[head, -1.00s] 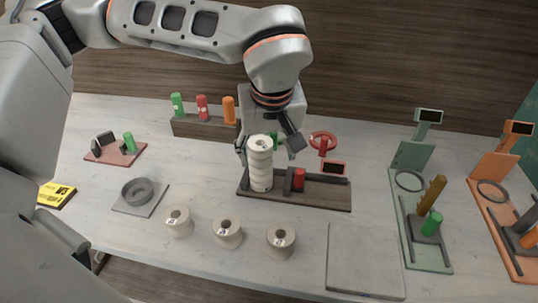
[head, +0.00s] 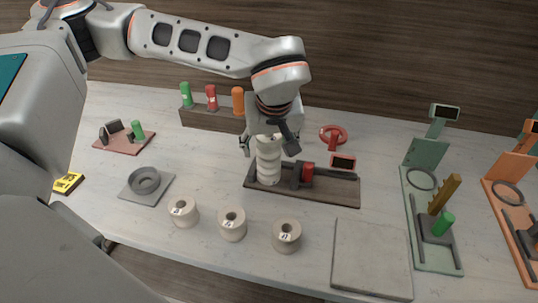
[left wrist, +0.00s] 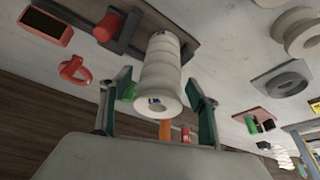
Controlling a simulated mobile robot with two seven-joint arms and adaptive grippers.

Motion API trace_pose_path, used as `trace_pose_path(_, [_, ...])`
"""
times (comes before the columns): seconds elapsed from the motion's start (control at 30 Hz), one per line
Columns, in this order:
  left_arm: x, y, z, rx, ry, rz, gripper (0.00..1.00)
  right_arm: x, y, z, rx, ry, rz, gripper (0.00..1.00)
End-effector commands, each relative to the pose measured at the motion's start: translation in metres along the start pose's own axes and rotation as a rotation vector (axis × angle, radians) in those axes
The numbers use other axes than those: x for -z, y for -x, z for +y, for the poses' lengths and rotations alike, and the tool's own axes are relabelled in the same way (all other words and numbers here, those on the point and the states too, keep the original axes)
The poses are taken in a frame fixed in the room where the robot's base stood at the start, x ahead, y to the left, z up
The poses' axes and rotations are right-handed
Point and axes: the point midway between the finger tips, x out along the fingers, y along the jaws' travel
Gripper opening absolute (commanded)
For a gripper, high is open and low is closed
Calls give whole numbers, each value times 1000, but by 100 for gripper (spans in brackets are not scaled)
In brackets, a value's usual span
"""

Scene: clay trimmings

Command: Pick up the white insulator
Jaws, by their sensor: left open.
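The white insulator (head: 268,168) is a ribbed upright column standing at the left end of a dark wooden base (head: 330,192). My left gripper (head: 269,147) is above and around its upper part, and the insulator's top is hidden by it in the head view. In the left wrist view the insulator (left wrist: 160,68) lies between the two open fingers of my left gripper (left wrist: 158,86), with its labelled end toward the camera. I see gaps beside it, and contact cannot be told. My right gripper is not in view.
A red cylinder (head: 308,172) and dark clamp sit beside the insulator on the base. Several pale spools (head: 232,225) stand in front. A rack of coloured bottles (head: 212,117) is behind. A green stand (head: 432,215) is at right. A flat grey slab (head: 372,258) lies front right.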

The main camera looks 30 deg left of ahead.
Motion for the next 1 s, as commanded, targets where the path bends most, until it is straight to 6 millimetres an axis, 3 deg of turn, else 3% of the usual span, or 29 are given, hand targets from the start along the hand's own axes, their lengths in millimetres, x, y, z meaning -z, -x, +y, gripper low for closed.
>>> trace_pose_path(0.13, [0,1,0,-1,0,1,58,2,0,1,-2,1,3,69])
trace_pose_path(0.3, [0,1,0,0,0,0,14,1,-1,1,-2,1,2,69])
trace_pose_path(0.37, [0,1,0,0,1,0,2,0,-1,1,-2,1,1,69])
trace_pose_path(0.73, [3,6,1,-3,2,4,2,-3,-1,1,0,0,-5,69])
trace_pose_path(1.0, [16,36,1,-6,4,7,2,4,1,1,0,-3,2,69])
